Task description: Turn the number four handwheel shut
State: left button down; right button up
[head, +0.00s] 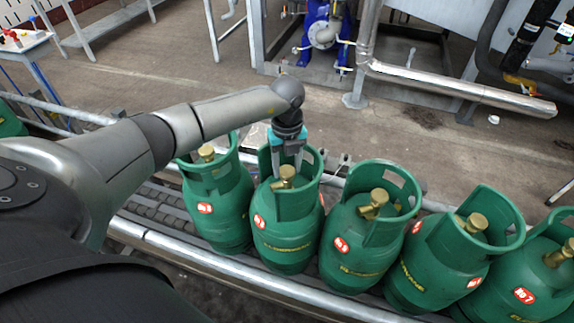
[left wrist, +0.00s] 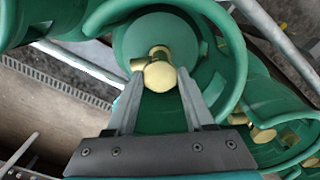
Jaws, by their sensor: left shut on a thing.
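A row of green gas cylinders stands on the conveyor. My left gripper (head: 287,165) reaches down inside the collar of the second cylinder from the left (head: 283,235) in the head view. Its label is too small to read surely; the far-right cylinder's label reads No 7. The brass handwheel (head: 286,172) of this second cylinder is at the fingertips. In the left wrist view the two fingers (left wrist: 158,80) of my left gripper are shut on the round brass handwheel (left wrist: 160,76), one on each side. The turn of the valve cannot be told. My right gripper is not in view.
A cylinder (head: 219,205) stands close on the left, another (head: 360,245) close on the right, with more further right. Raised collars surround the valves. A metal rail (head: 210,262) runs along the conveyor's near side. The floor beyond (head: 150,75) is largely clear.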

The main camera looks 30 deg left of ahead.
pick_arm(q)
jog(key=m, duration=0.6)
jog(key=shift+m, duration=0.9)
jog(key=m, duration=0.3)
jog(key=shift+m, duration=1.3)
jog(key=m+b, duration=0.1)
jog(key=m, duration=0.2)
jog(key=shift+m+b, duration=0.3)
jog(key=shift+m, duration=1.6)
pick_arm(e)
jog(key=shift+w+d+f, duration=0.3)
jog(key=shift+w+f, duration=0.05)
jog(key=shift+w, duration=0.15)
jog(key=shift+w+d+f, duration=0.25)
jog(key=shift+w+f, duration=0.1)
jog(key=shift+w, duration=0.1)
